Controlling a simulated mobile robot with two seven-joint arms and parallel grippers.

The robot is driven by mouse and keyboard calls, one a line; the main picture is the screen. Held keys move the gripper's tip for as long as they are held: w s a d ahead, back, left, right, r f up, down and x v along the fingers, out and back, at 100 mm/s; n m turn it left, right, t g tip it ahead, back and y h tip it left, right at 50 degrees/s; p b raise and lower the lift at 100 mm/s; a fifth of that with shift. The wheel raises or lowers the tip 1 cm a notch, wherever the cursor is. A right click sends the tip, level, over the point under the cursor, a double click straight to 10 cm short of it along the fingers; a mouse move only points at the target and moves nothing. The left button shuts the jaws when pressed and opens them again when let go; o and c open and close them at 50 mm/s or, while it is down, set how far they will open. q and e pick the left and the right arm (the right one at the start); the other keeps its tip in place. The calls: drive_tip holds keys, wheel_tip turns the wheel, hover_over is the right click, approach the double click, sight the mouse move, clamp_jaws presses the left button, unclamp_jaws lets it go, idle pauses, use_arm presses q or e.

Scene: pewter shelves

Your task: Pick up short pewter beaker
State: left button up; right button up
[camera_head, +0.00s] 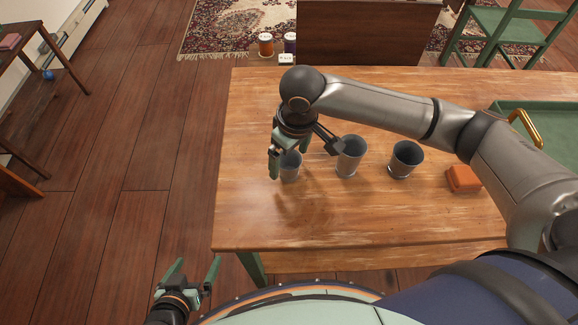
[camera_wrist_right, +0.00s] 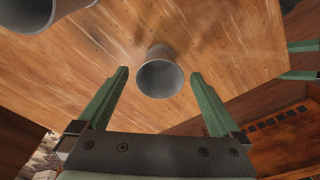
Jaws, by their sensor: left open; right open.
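Three pewter beakers stand upright in a row on the wooden table: a left one (camera_head: 290,170), a middle one (camera_head: 350,158) and a right one (camera_head: 405,160). The middle one looks tallest; the left one looks shorter, and is partly hidden by my right gripper. My right gripper (camera_head: 287,158) is open at the left beaker. In the right wrist view, a beaker (camera_wrist_right: 160,76) lies ahead between the open fingers, with no visible contact. Another beaker (camera_wrist_right: 32,14) is cut off at the top left there. My left gripper (camera_head: 197,266) is open and empty, off the table's near left corner.
An orange block (camera_head: 463,179) lies right of the beakers. A green tray (camera_head: 545,125) with a gold handle (camera_head: 526,126) is at the table's right. The front left of the wooden table (camera_head: 265,222) is clear. A green chair (camera_head: 510,28) stands behind.

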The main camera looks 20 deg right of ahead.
drive_tip(key=shift+f, duration=0.65)
drive_tip(key=shift+r, duration=0.1)
drive_tip(key=c, duration=1.5)
